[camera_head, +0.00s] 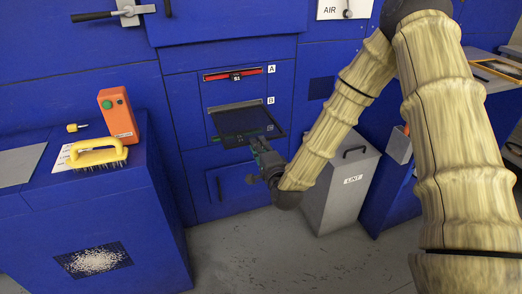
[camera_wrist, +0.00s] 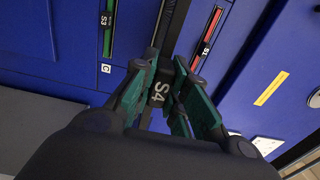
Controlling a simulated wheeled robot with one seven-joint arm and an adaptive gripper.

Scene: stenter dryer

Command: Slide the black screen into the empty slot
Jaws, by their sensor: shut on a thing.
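The black screen (camera_head: 236,121) lies roughly flat in front of the slot marked B (camera_head: 237,104) in the blue panel. Its far edge is at or near the slot mouth; I cannot tell whether it is inside. My gripper (camera_head: 260,146) is shut on the screen's near-edge tab, marked S4 (camera_wrist: 159,91) in the wrist view. There the dark screen (camera_wrist: 173,25) runs away between my green fingers (camera_wrist: 165,95). A red-fronted screen S1 (camera_head: 235,75) sits in slot A above. A green-fronted screen S3 (camera_wrist: 106,28) sits by label C, mostly hidden in the head view.
An orange button box (camera_head: 117,115) and a yellow-handled brush (camera_head: 97,152) are on the blue bench at left. A grey LINT bin (camera_head: 343,185) stands right of the panel, near my arm. Grey floor (camera_head: 235,255) is open in front.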

